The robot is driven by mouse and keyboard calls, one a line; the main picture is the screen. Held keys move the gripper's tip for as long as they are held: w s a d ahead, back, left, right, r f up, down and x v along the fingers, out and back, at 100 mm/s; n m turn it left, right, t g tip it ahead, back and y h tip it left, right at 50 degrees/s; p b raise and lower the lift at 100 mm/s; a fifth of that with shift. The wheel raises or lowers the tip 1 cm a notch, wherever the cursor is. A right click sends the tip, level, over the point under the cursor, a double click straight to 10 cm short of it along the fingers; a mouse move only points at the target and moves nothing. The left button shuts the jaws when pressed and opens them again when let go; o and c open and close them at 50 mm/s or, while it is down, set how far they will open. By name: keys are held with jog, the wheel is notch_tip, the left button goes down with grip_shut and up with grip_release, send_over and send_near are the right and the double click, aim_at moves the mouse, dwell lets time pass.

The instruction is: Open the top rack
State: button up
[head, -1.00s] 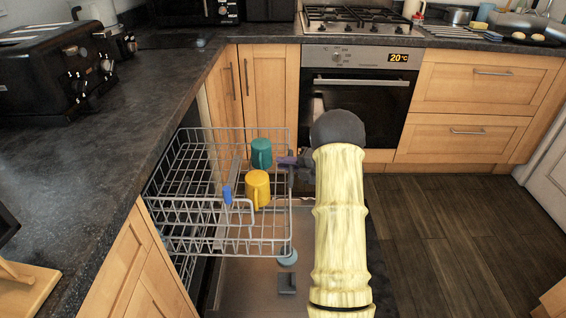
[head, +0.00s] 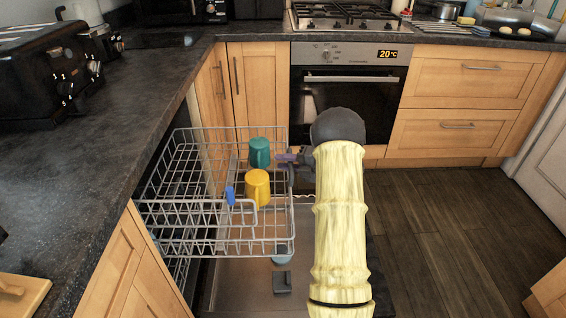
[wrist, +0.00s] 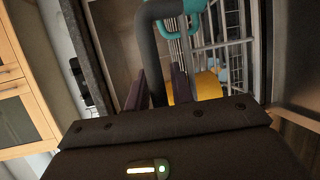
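The top rack (head: 190,208) is a grey wire basket of the dishwasher under the left counter. It stands well out over the lowered dishwasher door (head: 245,293). A teal mug (head: 259,152) and a yellow mug (head: 257,187) stand in its right half. My gripper (head: 286,158) is at the rack's right side, level with the teal mug. The contact itself is partly hidden.
The counter (head: 90,150) runs along the left, with a black toaster (head: 45,75) on it. The oven (head: 345,95) and wooden drawers (head: 470,85) stand behind. Dark floor (head: 440,240) lies free to the right. Grey dispenser parts sit on the door.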

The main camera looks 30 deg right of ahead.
jog(key=shift+s+d, duration=0.1)
jog(key=p+v, duration=0.3)
jog(key=v, duration=1.4)
jog(key=shift+s+r, duration=0.1)
